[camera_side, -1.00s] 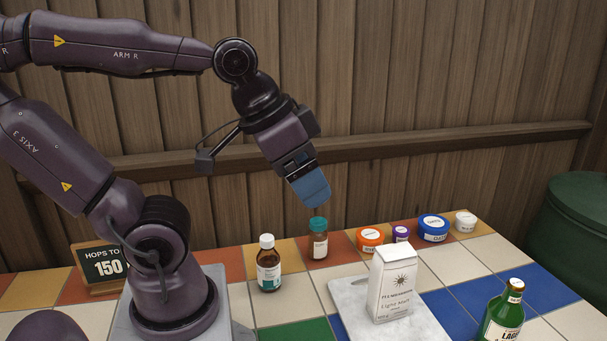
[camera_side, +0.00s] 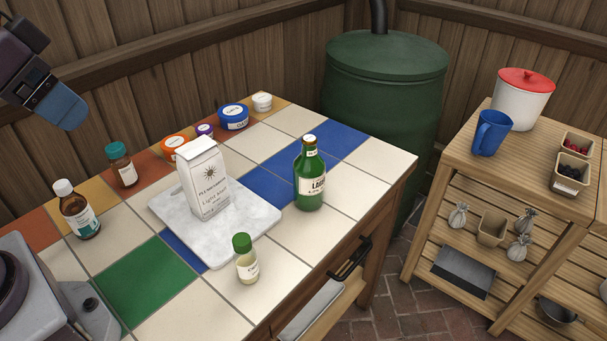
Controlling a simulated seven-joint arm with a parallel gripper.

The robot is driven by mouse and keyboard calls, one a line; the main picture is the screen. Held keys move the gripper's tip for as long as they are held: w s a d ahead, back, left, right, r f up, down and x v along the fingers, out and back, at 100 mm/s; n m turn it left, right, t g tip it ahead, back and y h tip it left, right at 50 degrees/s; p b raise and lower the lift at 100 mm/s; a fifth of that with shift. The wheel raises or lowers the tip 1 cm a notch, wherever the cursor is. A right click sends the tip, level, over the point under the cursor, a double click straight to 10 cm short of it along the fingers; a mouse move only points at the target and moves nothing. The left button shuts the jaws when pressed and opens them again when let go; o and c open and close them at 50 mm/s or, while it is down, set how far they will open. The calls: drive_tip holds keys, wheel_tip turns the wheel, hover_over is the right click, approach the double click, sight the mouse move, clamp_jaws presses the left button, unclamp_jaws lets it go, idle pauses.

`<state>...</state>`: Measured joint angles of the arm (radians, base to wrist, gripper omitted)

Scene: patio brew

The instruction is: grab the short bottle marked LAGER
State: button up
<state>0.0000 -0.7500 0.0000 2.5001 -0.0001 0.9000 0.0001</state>
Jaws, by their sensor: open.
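The short green bottle marked LAGER (camera_side: 310,180) stands upright on the tiled table (camera_side: 325,232), right of the marble board, with a pale cap and its label partly turned to the camera. My gripper (camera_side: 68,112) is at the upper left, well apart from the bottle and above the table's far left side. Its blue fingers are seen from the side; it is open and nothing shows between them.
A white carton (camera_side: 203,182) stands on the marble board (camera_side: 245,215), left of the bottle. A green-capped vial (camera_side: 245,262) stands in front. Brown bottles (camera_side: 80,212) and low tubs (camera_side: 233,118) line the back. A green barrel (camera_side: 385,110) and wooden shelf (camera_side: 470,165) are beyond.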

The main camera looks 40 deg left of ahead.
idle(0.4)
drive_tip(key=shift+c, duration=1.4)
